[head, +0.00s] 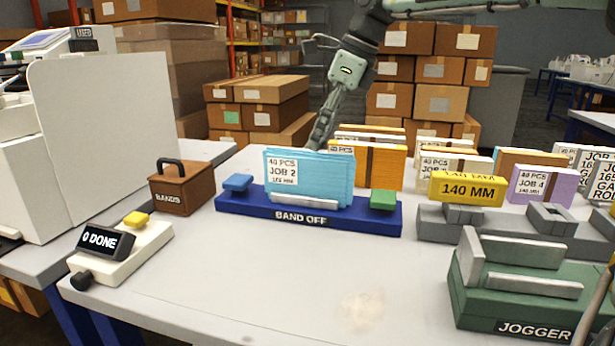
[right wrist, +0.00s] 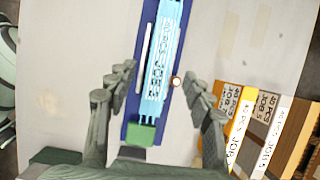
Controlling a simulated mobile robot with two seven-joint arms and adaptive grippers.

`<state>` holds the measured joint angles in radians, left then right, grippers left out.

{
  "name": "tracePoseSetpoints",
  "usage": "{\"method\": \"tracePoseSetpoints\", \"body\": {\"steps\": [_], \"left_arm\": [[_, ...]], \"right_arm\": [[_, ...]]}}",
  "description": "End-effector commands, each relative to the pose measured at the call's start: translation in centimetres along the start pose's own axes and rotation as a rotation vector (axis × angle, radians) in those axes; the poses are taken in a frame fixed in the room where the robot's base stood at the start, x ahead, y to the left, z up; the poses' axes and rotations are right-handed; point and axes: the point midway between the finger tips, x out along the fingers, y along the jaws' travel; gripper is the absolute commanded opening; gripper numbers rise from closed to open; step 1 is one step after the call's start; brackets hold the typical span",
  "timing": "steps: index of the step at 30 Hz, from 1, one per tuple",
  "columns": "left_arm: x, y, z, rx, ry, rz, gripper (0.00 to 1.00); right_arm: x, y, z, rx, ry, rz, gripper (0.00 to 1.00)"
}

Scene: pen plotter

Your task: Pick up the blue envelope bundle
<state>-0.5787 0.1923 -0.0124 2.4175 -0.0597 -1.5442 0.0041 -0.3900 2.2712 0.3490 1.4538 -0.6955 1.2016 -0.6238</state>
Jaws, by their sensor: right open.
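The blue envelope bundle (head: 310,178), labelled 40 PCS JOB 2, stands upright in the dark blue BAND OFF holder (head: 350,218) in the middle of the table. My right gripper (head: 320,138) comes down from above, behind the bundle; its fingertips are partly hidden by it. In the right wrist view the open fingers (right wrist: 160,80) spread to both sides of the light blue bundle (right wrist: 165,45), with a gap on each side. I cannot tell how far above it they are. My left gripper is not in view.
Yellow-orange bundles (head: 381,165) stand close behind the holder. A brown BANDS box (head: 181,188) and a 0 DONE counter (head: 106,242) are left. A 140 MM block (head: 466,188) and green JOGGER (head: 520,305) are right. The front middle table is clear.

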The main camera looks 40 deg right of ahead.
Motion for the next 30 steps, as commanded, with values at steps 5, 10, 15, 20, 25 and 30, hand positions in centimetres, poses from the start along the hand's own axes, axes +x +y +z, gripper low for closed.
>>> {"method": "tracePoseSetpoints", "body": {"steps": [5,10,15,20,25,30], "left_arm": [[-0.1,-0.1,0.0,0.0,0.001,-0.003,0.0],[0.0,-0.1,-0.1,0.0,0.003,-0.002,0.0],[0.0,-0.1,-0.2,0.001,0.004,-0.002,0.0],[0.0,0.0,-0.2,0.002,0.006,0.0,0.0],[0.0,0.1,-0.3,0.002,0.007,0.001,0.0],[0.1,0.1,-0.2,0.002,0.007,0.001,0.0]], "right_arm": [[2.3,0.1,0.2,0.0,0.002,0.003,0.52],[4.9,0.1,0.5,0.0,0.0,0.002,0.52],[6.0,0.1,0.5,0.0,-0.002,0.001,0.52],[6.0,0.1,0.5,0.0,-0.003,0.0,0.52],[6.0,0.1,0.5,0.001,-0.002,0.0,0.52],[6.2,0.1,0.4,0.001,-0.002,0.0,0.52]]}}
